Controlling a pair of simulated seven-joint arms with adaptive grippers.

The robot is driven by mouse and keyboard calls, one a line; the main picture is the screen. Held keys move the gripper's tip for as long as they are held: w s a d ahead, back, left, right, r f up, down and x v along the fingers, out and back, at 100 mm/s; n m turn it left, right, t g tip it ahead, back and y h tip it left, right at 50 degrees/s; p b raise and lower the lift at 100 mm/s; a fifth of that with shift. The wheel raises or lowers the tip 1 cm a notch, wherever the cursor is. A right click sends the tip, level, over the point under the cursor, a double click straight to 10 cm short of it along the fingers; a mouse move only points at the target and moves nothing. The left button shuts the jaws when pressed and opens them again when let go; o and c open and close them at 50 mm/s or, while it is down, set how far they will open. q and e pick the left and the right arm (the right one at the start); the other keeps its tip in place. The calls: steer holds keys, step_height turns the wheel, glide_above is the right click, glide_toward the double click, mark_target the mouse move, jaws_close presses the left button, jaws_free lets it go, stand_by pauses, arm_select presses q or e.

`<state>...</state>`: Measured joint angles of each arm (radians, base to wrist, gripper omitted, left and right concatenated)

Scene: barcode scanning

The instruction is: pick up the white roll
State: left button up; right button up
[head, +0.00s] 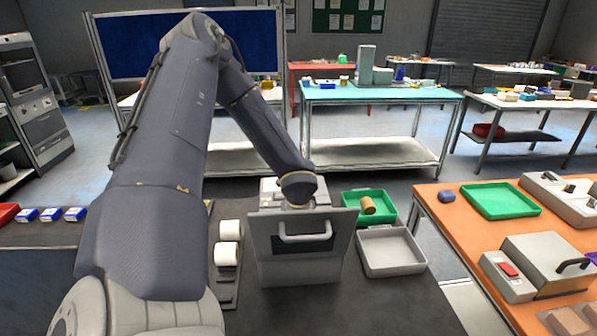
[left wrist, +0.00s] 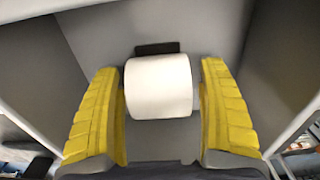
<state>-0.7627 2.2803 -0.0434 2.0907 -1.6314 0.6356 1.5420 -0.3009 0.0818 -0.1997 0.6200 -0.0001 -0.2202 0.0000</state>
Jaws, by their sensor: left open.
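In the left wrist view a white roll (left wrist: 158,88) lies sideways between the two yellow fingers of my left gripper (left wrist: 160,74). The gripper is open, with one finger on each side of the roll. There is a narrow gap at the left finger and a small one at the right. In the head view my left arm reaches down into a grey box (head: 350,262) with a handle on its front panel, so the gripper and this roll are hidden there. My right gripper is in neither view.
Grey walls enclose the roll in the wrist view.

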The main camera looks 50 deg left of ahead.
arm_select(q)
steer(key=shift+c, duration=0.6)
steer(key=c, duration=1.2)
steer(key=shift+c, duration=0.2)
